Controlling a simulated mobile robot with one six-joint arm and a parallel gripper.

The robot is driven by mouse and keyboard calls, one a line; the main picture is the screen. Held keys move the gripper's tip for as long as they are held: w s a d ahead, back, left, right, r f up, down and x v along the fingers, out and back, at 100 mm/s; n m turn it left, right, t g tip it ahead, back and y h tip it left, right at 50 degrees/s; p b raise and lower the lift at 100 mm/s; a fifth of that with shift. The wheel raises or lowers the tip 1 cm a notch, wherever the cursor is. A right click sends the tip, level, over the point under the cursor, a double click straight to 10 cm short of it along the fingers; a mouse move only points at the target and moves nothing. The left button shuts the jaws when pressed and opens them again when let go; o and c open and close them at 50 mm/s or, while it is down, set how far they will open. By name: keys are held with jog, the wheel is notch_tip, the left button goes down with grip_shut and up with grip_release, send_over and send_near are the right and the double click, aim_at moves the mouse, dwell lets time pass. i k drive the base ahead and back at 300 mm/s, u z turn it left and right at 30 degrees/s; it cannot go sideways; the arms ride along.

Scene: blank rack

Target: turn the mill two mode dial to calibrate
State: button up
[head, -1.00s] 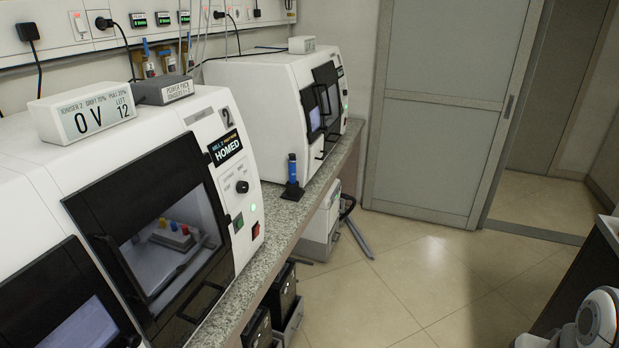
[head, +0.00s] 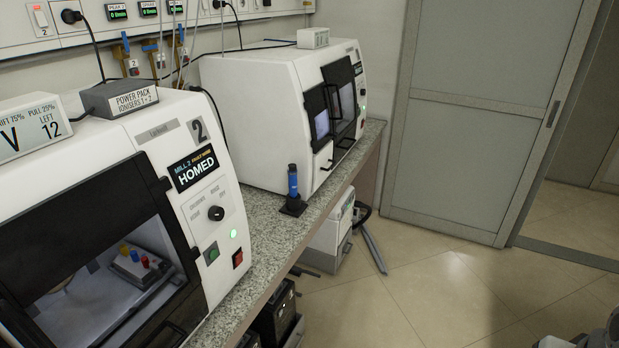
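Mill two (head: 160,135) is the white machine at left, marked with a large 2. Its display (head: 194,170) reads HOMED. The mode dial (head: 216,213) is a small black round knob below the display, on the front panel. Small labels stand around the knob; they are too small to read surely, and I cannot tell the pointer's setting. A green lit lamp, a green button (head: 211,253) and a red switch (head: 238,258) sit below the dial. My gripper is not in view, and nothing touches the dial.
A second white machine (head: 255,110) stands farther along the granite bench (head: 262,235). A blue tool in a black stand (head: 293,190) is on the bench between them. A power pack (head: 120,97) sits on mill two. The tiled floor at right is open.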

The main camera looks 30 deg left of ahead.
aim_at(215, 214)
jog(key=u, duration=0.05)
jog(key=i, duration=0.7)
jog(key=u, duration=1.45)
